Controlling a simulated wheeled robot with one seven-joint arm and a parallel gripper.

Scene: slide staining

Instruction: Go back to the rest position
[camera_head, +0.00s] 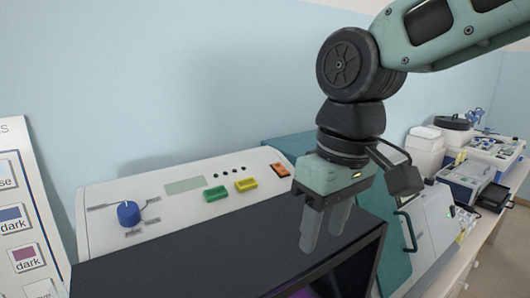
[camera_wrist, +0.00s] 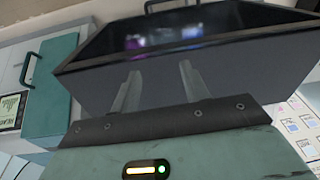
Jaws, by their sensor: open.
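My gripper (camera_head: 325,228) hangs fingers-down at the right of the head view, in front of a dark box-like container (camera_head: 190,254). Its two grey-green fingers are apart with nothing between them. In the wrist view my gripper (camera_wrist: 157,88) points at the outer side of the dark open container (camera_wrist: 210,75). Blurred purple and blue-white patches show inside the container there. I cannot tell whether the fingers touch its wall.
Behind the container is a white control panel (camera_head: 170,186) with a blue knob (camera_head: 128,213) and green, yellow and orange buttons. A teal machine (camera_head: 400,222) stands at right, with more equipment along the bench (camera_head: 485,235). A labelled board (camera_head: 24,215) is at left.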

